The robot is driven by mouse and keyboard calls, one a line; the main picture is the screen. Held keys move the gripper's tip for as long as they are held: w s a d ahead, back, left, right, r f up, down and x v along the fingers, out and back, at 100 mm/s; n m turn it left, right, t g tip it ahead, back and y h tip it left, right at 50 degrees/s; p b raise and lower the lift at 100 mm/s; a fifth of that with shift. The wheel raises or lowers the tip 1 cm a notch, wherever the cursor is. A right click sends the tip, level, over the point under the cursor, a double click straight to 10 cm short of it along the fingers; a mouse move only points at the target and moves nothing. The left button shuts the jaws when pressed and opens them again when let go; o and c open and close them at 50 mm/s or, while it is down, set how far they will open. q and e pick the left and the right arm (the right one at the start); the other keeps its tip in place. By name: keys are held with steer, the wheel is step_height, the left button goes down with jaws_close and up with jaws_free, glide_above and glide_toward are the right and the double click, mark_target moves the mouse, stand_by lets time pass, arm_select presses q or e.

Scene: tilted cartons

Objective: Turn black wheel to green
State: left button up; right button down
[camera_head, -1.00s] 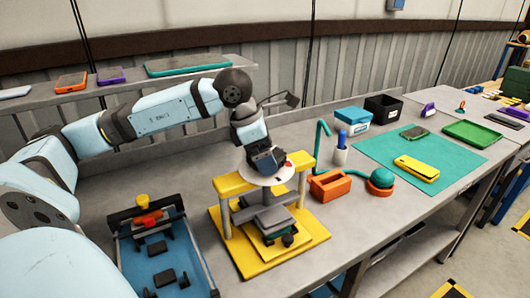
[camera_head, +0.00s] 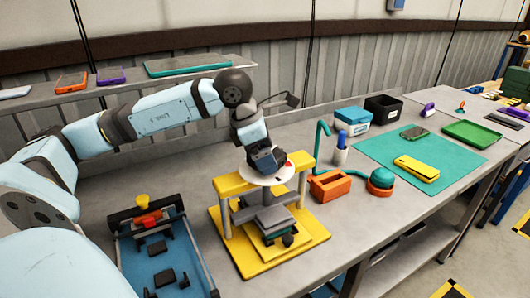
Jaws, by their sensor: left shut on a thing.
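A yellow press frame (camera_head: 222,188) stands on a yellow base plate on the bench. A white dial disc (camera_head: 257,179) sits at the top of the frame, with a red mark (camera_head: 288,164) at its right edge. My left gripper (camera_head: 265,166) points down onto the middle of the disc and is shut there. The black wheel is hidden by the gripper, and its pointing direction cannot be seen. No green mark shows on the disc. Grey plates (camera_head: 274,217) and a small black knob (camera_head: 288,240) are lower in the frame. My right gripper is not in view.
A blue tray fixture (camera_head: 130,264) stands left of the press. An orange box (camera_head: 330,186), a teal dome on an orange base (camera_head: 381,178) and a white cup (camera_head: 340,157) stand close to its right. A teal mat (camera_head: 453,157) lies farther right.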

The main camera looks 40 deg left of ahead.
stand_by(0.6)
arm_select(q)
steer(key=o, duration=0.6)
steer(key=v, duration=1.4)
steer(key=shift+w, duration=0.1)
